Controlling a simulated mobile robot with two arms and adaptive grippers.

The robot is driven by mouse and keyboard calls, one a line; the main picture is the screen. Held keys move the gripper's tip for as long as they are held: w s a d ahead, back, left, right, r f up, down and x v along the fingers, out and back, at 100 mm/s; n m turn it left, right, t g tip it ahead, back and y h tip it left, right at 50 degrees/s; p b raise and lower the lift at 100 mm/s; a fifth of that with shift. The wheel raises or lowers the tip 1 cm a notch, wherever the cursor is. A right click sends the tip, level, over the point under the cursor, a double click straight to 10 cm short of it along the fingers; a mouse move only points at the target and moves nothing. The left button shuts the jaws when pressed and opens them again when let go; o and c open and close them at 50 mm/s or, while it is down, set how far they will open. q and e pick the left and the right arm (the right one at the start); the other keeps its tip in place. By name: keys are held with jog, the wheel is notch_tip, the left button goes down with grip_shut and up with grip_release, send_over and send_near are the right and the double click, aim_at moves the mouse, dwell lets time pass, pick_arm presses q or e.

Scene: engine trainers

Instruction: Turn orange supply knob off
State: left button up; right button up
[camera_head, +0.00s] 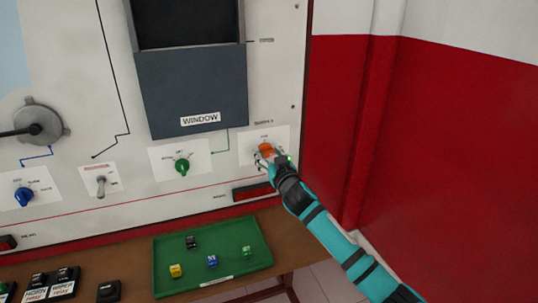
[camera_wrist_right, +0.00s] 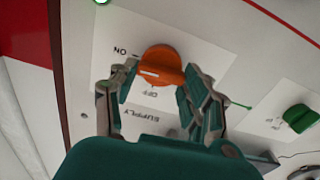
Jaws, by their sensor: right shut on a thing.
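The orange supply knob (camera_head: 265,149) sits on a white label plate at the right of the panel. My left gripper is not in view.
A green knob (camera_head: 182,165) and a blue knob (camera_head: 24,196) are to the left on the panel, with a toggle switch (camera_head: 101,183) between them. A green tray (camera_head: 225,228) with several small blocks lies below on the bench. A red and white wall (camera_head: 450,140) stands close on the right.

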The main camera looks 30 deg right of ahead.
jog(key=n+p, duration=0.1)
jog(key=n, duration=0.2)
jog(key=shift+a+r+n+p, duration=0.1)
jog(key=shift+n+p, duration=0.2)
jog(key=shift+n, duration=0.1)
jog(key=n+p, duration=0.1)
jog(key=n, duration=0.3)
jog(key=shift+n, duration=0.3)
jog(key=n+p, duration=0.1)
jog(key=n, duration=0.3)
jog(key=shift+a+p, duration=0.1)
jog(key=shift+p, duration=0.25)
jog(key=shift+f+n+p, duration=0.15)
jog(key=shift+n+p, duration=0.1)
jog(key=shift+n, duration=0.95)
jog(key=shift+f+n+p, duration=0.15)
jog(key=shift+n+p, duration=0.05)
jog(key=shift+n, duration=1)
jog(key=o, duration=1.2)
jog(key=shift+a, duration=0.1)
jog(key=shift+c, duration=0.2)
